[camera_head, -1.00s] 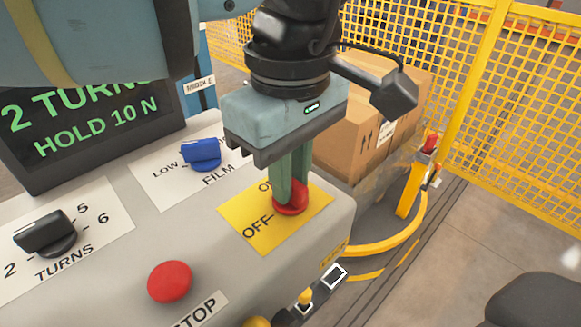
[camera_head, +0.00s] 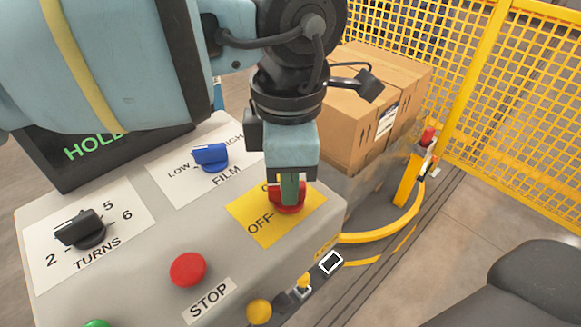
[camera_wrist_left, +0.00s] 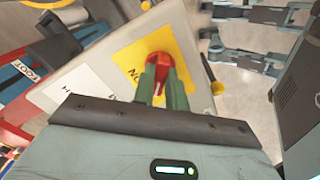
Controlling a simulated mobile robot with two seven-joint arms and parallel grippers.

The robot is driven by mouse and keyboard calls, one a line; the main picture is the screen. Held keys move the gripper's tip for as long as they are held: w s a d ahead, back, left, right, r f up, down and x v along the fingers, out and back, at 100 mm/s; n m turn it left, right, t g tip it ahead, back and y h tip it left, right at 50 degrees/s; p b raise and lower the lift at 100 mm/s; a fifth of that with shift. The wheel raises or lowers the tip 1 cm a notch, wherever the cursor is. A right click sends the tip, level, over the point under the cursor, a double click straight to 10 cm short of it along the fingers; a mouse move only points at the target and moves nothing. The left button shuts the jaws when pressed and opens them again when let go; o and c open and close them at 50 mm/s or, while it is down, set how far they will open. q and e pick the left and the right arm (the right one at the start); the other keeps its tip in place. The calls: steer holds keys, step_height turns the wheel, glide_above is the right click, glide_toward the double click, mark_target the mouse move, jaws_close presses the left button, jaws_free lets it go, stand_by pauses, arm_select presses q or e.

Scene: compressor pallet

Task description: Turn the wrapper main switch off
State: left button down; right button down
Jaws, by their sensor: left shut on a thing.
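The wrapper main switch is a red rotary knob (camera_head: 274,198) on a yellow plate (camera_head: 266,228) at the right end of the grey control panel. The word OFF shows at the lower left of the knob; the ON label is mostly covered in the head view. My left gripper (camera_head: 289,196) reaches down from above, its green fingers shut on the knob. The left wrist view also shows the fingers (camera_wrist_left: 161,82) around the red knob (camera_wrist_left: 160,59). The fingers hide which mark the knob points to. My right gripper is not seen.
The panel also carries a blue FILM knob (camera_head: 210,156), a black TURNS knob (camera_head: 80,229) and a red STOP button (camera_head: 188,269). Cardboard boxes (camera_head: 350,110) stand behind, beside a yellow mesh fence (camera_head: 520,120). A yellow rail curves around the right side.

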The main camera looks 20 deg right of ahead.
arm_select(q)
steer(key=shift+r+n+p, duration=0.2)
steer(key=shift+n+p, duration=0.15)
steer(key=shift+n, duration=0.55)
steer(key=n+p, duration=0.1)
steer(key=n, duration=0.3)
steer(key=shift+p, duration=0.35)
steer(key=shift+f+n+p, duration=0.1)
steer(key=shift+n+p, duration=0.25)
steer(key=shift+n, duration=0.65)
steer(key=c, duration=1.4)
jaws_free()
steer(key=shift+f, duration=0.1)
steer(key=shift+c, duration=0.2)
step_height(320, 180, up, 8)
steer(key=shift+f, duration=0.1)
